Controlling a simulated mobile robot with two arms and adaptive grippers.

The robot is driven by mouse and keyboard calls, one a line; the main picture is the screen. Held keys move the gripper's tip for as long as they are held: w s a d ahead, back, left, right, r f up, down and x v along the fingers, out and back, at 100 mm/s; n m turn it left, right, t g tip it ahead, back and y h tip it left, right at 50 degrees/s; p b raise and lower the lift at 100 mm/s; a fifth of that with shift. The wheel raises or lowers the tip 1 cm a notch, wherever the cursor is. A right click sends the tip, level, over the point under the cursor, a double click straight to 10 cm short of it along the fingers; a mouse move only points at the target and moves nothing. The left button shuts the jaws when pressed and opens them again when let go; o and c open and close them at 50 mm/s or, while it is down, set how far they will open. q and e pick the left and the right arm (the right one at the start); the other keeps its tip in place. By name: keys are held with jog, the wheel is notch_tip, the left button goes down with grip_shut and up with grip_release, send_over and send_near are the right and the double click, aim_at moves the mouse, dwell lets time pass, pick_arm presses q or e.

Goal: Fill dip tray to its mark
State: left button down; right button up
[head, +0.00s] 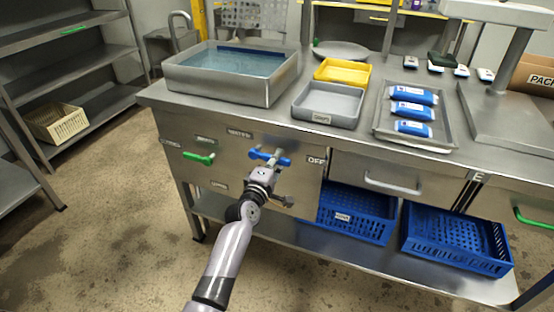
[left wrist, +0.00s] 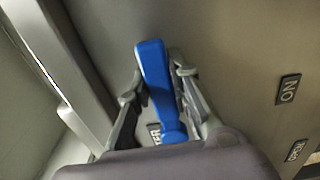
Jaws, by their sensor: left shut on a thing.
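The dip tray (head: 283,88) is a deep steel basin at the left end of the bench, holding bluish water (head: 228,64). A dark blue line shows along its far inner wall, near the water surface. In the left wrist view, the blue handle (left wrist: 153,65) lies between both fingers (left wrist: 158,82).
A green handle (head: 199,158) is left of the blue one. Grey (head: 328,104) and yellow (head: 343,72) trays and a steel tray with blue packs (head: 412,110) stand on the bench. Blue crates (head: 357,214) sit on the lower shelf. The floor in front is clear.

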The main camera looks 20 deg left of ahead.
pick_arm(q)
jog(key=shift+r, duration=0.15)
pick_arm(e)
jog(key=shift+s+f, duration=0.25)
jog(key=shift+f, duration=0.05)
pick_arm(q)
jog(key=c, duration=1.4)
grip_release()
jog(key=shift+c, duration=0.2)
jog(key=shift+s, duration=0.25)
jog(key=s, duration=1.1)
jog(key=shift+s+a, duration=0.2)
